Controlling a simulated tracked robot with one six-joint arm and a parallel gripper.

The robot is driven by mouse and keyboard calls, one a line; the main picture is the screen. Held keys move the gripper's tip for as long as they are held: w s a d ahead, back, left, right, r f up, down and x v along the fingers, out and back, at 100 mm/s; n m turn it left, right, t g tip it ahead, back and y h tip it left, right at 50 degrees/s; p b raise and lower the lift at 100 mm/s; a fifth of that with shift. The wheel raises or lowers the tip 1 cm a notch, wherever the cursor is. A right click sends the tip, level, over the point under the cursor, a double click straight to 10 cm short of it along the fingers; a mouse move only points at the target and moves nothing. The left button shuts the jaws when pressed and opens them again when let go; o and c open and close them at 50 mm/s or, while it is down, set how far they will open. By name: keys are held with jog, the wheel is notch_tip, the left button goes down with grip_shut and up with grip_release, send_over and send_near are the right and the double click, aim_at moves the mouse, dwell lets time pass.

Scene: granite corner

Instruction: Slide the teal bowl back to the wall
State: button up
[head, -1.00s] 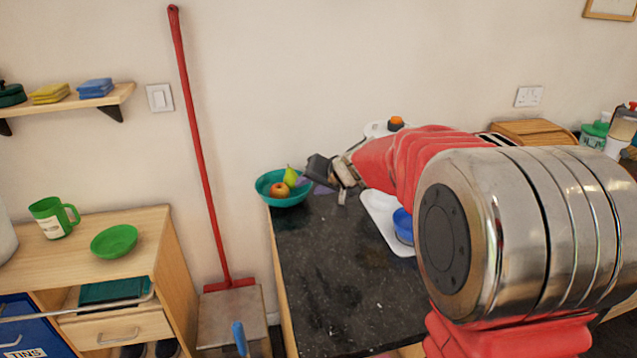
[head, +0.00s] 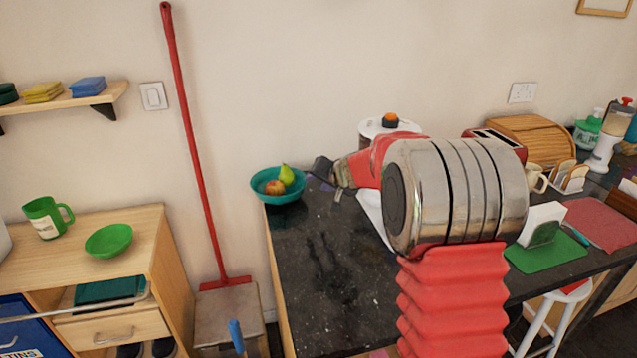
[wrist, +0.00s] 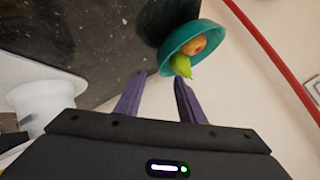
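The teal bowl (head: 278,198) is at the back left corner of the dark counter, close to the wall, holding an apple (head: 274,188) and a pear (head: 287,174). I cannot tell whether it touches the wall. It also shows in the wrist view (wrist: 174,47), just beyond my fingertips. My gripper (head: 318,172) is to the right of the bowl, partly hidden by my arm. In the wrist view my two purple fingers (wrist: 158,78) are spread apart with nothing between them. The bowl looks close to the fingertips; contact is unclear.
A red-handled broom (head: 190,150) leans on the wall left of the counter (head: 330,270). A white lidded canister (head: 370,128) stands behind my arm. A toaster (head: 500,143), bread bin (head: 525,140) and green mat (head: 545,255) are to the right. The counter's front left is clear.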

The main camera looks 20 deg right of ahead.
aim_at(304, 186)
jog(key=shift+x, duration=6.65)
jog(key=shift+c, duration=0.4)
grip_shut()
